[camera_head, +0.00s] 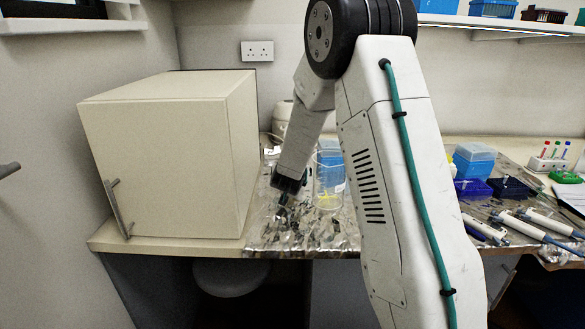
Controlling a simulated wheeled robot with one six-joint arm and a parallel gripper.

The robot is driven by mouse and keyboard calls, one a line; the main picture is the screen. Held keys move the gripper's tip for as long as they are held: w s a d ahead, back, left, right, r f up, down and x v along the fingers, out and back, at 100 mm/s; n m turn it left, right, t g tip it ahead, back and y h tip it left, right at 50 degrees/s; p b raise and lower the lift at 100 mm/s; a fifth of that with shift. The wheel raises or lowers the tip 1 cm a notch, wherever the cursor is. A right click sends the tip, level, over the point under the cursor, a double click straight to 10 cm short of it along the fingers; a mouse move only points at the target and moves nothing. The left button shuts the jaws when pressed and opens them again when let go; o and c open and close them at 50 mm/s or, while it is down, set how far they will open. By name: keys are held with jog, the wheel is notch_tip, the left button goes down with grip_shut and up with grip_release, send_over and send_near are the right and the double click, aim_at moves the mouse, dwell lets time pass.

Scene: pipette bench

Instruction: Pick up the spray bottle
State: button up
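I cannot pick out a spray bottle for sure. A pale rounded object (281,114) stands at the back of the bench, partly hidden behind my arm; I cannot tell what it is. My gripper (283,197) points down over the foil-covered part of the bench, just left of a clear beaker (328,182). Its dark fingers are small and blend into the foil's reflections, so their opening does not show. I see nothing clearly held. My arm hides the middle of the bench.
A cream cabinet (165,150) fills the bench's left side. A blue box (473,160), blue and dark racks, several pipettes (485,228) and a tube rack (547,160) crowd the right. Some foil (300,236) in front of my gripper is bare.

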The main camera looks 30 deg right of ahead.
jog(key=shift+w+d+f, duration=0.2)
jog(key=shift+w+d, duration=0.05)
jog(key=shift+w, duration=0.05)
jog(key=shift+c, duration=0.3)
jog(key=c, duration=1.4)
jog(key=shift+r, duration=0.1)
jog(key=shift+c, duration=0.2)
